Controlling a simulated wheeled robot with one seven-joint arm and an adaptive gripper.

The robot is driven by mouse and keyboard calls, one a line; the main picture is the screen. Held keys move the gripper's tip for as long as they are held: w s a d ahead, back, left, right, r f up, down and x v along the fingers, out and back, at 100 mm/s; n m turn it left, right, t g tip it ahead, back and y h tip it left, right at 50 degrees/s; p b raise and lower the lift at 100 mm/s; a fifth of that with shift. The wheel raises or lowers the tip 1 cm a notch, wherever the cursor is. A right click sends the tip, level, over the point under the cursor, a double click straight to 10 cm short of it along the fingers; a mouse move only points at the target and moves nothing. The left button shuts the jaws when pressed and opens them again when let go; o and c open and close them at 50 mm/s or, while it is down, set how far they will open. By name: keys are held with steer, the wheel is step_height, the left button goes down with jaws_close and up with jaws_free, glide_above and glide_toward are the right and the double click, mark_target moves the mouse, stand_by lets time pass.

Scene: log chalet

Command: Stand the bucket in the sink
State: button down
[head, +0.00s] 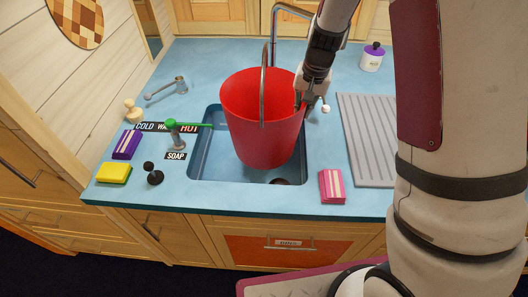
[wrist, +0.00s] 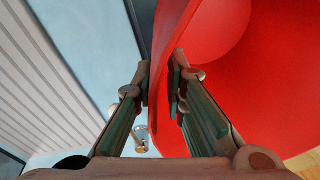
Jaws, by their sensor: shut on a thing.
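The red bucket (head: 262,125) is over the sink (head: 212,165), its base within the basin's outline; I cannot tell whether it touches the bottom. It looks roughly upright, leaning slightly, with its grey handle raised. My gripper (head: 301,101) is shut on the right side of its rim. In the wrist view the bucket (wrist: 250,90) fills the right side, and the fingers of my gripper (wrist: 160,82) pinch its wall, one inside and one outside. The dark drain shows below the bucket. The far part of the basin is hidden behind the bucket.
A grey tap (head: 272,30) rises behind the sink. A ribbed draining board (head: 366,140) lies right. A pink-striped sponge (head: 332,186) sits by the front right corner.

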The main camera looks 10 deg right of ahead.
step_height(320, 180, down, 9)
steer(key=p, duration=0.1)
stand_by(0.4)
steer(key=shift+f, duration=0.15)
steer(key=c, duration=1.6)
jaws_free()
steer(key=shift+s+f, duration=0.1)
steer(key=shift+c, duration=0.2)
steer(key=s+r+n+t, duration=0.1)
steer(key=s+r, duration=0.3)
steer(key=r, duration=0.5)
steer(key=s+r+b, duration=0.1)
steer(key=s+r, duration=0.3)
steer(key=r, duration=0.5)
steer(key=s+r+n+t, duration=0.1)
steer(key=s+r, duration=0.3)
steer(key=r, duration=0.6)
steer(key=s+r+n+t, duration=0.1)
steer(key=s+r, duration=0.2)
steer(key=s, duration=0.5)
steer(key=s+r+n+t, duration=0.1)
steer(key=s+r, duration=0.2)
steer(key=s, duration=0.5)
steer(key=shift+n+h, duration=0.4)
